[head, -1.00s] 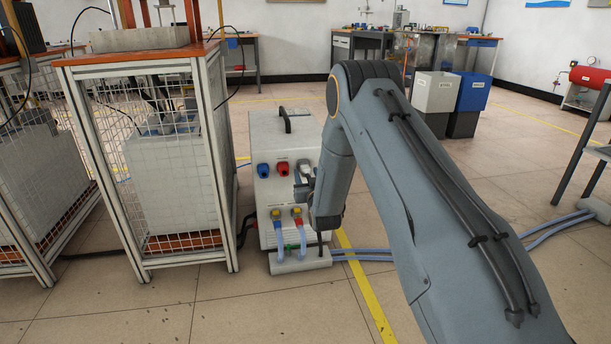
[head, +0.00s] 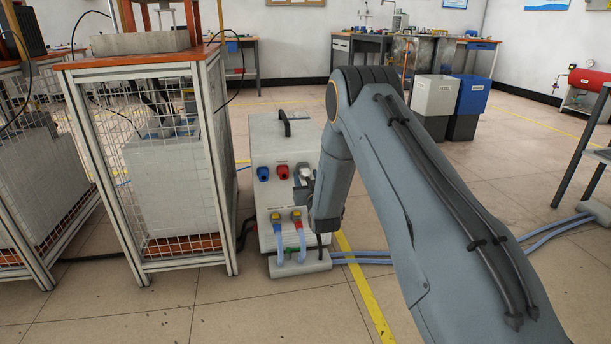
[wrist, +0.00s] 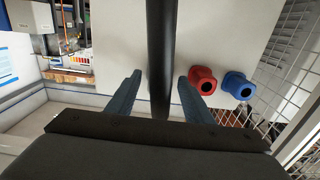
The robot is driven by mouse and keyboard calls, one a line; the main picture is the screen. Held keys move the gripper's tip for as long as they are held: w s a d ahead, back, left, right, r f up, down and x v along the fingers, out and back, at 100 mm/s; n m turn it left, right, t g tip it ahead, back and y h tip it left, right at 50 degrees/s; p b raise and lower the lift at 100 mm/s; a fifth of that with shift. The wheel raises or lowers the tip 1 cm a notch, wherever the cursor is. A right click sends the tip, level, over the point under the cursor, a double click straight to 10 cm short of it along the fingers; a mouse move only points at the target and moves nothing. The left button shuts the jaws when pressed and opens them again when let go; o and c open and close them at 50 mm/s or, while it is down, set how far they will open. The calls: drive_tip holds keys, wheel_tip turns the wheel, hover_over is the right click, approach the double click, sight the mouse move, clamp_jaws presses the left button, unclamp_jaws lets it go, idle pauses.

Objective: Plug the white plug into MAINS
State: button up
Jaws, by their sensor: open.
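The machine cabinet (head: 268,140) stands on the floor in the head view. Its front has a blue socket (head: 263,174), a red socket (head: 282,172) and a pale grey-white plug-like part (head: 305,171) right of them. I cannot tell if this part is the white plug, and no MAINS label is readable. My gripper (wrist: 159,76) is open, its blue fingers on either side of a thick black cable-like bar (wrist: 162,40), with visible gaps. What this bar joins is hidden. The red socket (wrist: 203,80) and blue socket (wrist: 237,87) lie right of the fingers in the wrist view.
A wire-mesh frame (head: 150,165) with an orange top stands close left of the cabinet. Bins (head: 436,95) stand behind on the right. Open floor lies in front.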

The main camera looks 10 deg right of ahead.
sight(307, 178)
idle(0.8)
clamp_jaws()
drive_tip(key=shift+s+p, duration=2.35)
drive_tip(key=shift+s, duration=0.65)
drive_tip(key=shift+s, duration=0.1)
